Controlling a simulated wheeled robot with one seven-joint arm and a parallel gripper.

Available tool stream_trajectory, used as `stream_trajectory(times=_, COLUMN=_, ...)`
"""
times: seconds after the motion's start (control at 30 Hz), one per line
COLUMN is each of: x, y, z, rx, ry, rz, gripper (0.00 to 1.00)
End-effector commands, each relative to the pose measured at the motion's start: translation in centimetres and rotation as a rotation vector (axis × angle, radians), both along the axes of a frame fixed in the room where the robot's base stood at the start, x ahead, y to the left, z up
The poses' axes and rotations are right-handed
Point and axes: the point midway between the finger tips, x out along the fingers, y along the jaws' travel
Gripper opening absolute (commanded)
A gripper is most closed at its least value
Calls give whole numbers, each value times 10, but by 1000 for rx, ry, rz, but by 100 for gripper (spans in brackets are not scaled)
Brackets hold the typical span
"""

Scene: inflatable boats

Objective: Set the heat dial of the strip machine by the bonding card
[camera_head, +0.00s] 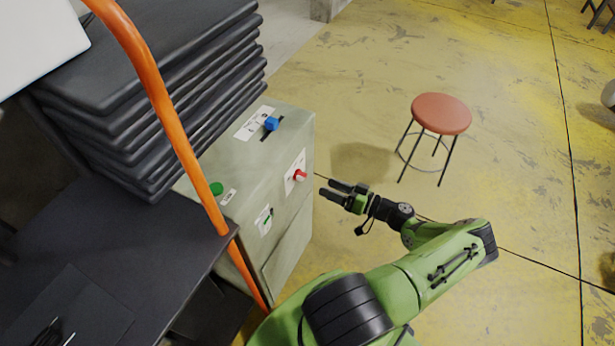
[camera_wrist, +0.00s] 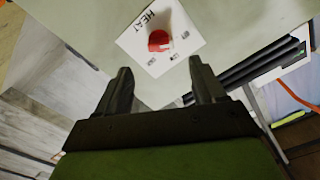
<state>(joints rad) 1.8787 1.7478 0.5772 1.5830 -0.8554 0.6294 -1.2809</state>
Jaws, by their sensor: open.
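The strip machine is a grey-green cabinet (camera_head: 270,170). On its side facing my gripper is a red heat dial (camera_head: 300,175) on a white label plate. In the wrist view the red dial (camera_wrist: 158,40) shows beside the word HEAT, with small marks around it. My gripper (camera_head: 328,189) is open and empty, a short way off the dial, its fingers pointing at that face. In the wrist view the dial lies beyond and between the fingertips (camera_wrist: 160,75). I cannot make out the dial's exact setting. I cannot identify a bonding card.
The machine also has a blue slider knob (camera_head: 271,124) and a green button (camera_head: 216,188) on top. An orange tube (camera_head: 165,105) crosses in front of a stack of dark folded sheets (camera_head: 150,80). A red-topped stool (camera_head: 441,114) stands on open yellow floor.

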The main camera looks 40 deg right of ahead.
Motion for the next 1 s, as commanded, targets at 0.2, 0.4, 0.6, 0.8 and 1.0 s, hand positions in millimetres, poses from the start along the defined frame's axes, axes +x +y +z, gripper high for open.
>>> stream_trajectory(times=0.2, x=51, y=19, z=0, rx=3, ry=-1, rz=3, gripper=69)
stream_trajectory(times=0.4, x=77, y=28, z=-1, rx=2, ry=1, rz=1, gripper=69)
stream_trajectory(times=0.6, x=80, y=29, z=0, rx=2, ry=1, rz=1, gripper=69)
stream_trajectory(times=0.8, x=80, y=29, z=0, rx=2, ry=1, rz=1, gripper=52)
stream_trajectory(times=1.0, x=80, y=29, z=-1, rx=1, ry=2, rz=2, gripper=22)
